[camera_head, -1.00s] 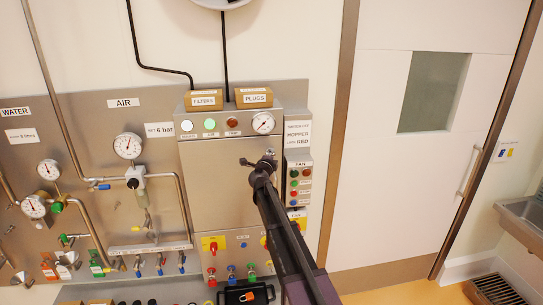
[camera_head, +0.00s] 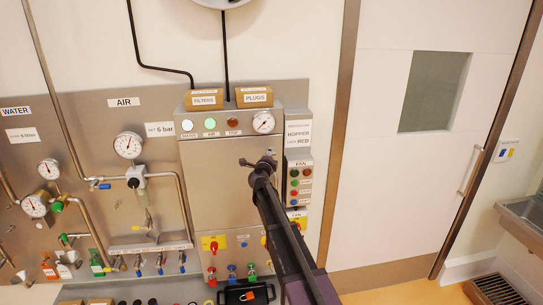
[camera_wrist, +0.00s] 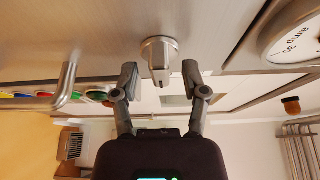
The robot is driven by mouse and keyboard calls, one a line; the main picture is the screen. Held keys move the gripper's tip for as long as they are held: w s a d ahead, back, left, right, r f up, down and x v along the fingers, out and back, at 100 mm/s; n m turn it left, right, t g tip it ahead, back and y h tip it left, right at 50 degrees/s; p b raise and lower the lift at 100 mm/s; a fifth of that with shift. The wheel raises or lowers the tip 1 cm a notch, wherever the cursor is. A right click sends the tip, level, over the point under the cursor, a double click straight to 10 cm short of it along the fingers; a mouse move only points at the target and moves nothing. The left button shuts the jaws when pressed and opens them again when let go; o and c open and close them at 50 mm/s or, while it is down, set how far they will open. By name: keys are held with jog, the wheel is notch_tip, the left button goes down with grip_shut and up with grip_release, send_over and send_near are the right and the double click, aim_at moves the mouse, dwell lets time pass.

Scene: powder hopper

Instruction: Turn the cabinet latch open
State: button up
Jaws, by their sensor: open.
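The cabinet (camera_head: 213,160) is a steel box on the wall panel, seen in the head view with my arm in front of its right side. The latch (camera_wrist: 159,58) shows in the wrist view as a grey round base with a flat thumb-turn standing out from the cabinet face. My gripper (camera_wrist: 160,80) is open, with one finger on each side of the thumb-turn and a visible gap at both sides. In the head view my gripper (camera_head: 257,162) is at the cabinet's right part, and my arm hides much of the latch there.
A bent metal handle (camera_wrist: 66,86) is left of the latch in the wrist view, and a gauge (camera_wrist: 292,30) is at the right. In the head view a fan button box (camera_head: 299,180) stands right of my arm. Two cardboard boxes (camera_head: 254,97) sit on the cabinet.

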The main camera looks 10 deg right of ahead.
jog(key=v, duration=1.1)
jog(key=shift+s, duration=0.1)
jog(key=s+a+f+n+g+y+b, duration=0.35)
jog(key=s+f+n+y+b, duration=0.3)
jog(key=f+n, duration=0.35)
jog(key=s+a+f+n+g+y+b, duration=0.2)
jog(key=s+a+f+n+y+b, duration=0.35)
jog(key=f+n, duration=0.4)
jog(key=s+d+f+n+g+h+b, duration=0.1)
jog(key=s+d+f+g+h+b, duration=0.1)
jog(key=s+d+f+g, duration=0.3)
jog(key=s+d+f+n+g+h+b, duration=0.2)
jog(key=s+d+f+g+b, duration=0.3)
jog(key=s+f, duration=0.8)
jog(key=s+d+g+h, duration=0.1)
jog(key=s+d, duration=0.2)
jog(key=s, duration=0.1)
jog(key=shift+s+d+f+b, duration=0.25)
jog(key=shift+d+f+b, duration=0.05)
jog(key=shift+d, duration=0.05)
jog(key=shift+w, duration=0.1)
